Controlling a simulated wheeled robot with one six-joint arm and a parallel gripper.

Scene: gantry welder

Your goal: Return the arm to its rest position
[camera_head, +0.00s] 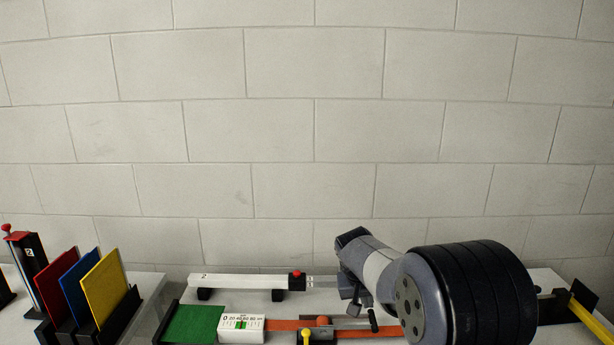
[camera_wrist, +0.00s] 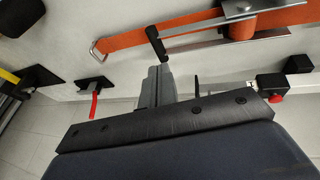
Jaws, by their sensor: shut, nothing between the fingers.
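My arm reaches in from the right in the head view, above the bench with the welding fixture. Its large dark ribbed joint and grey link hide part of the fixture. My gripper (camera_wrist: 157,72) is shut and empty in the wrist view, beyond the dark bolted bar of my wrist. Its tips appear close to a black-handled lever (camera_wrist: 155,42); I cannot tell whether they touch. The lever also shows in the head view (camera_head: 373,320), just below my arm.
Red, blue and yellow plates (camera_head: 104,288) stand in a rack at left. A white bar with a red button (camera_head: 297,274) lies behind the orange strip (camera_head: 283,325). A green pad (camera_head: 192,324) and white scale (camera_head: 241,322) are beside it. A block wall (camera_head: 310,130) stands behind.

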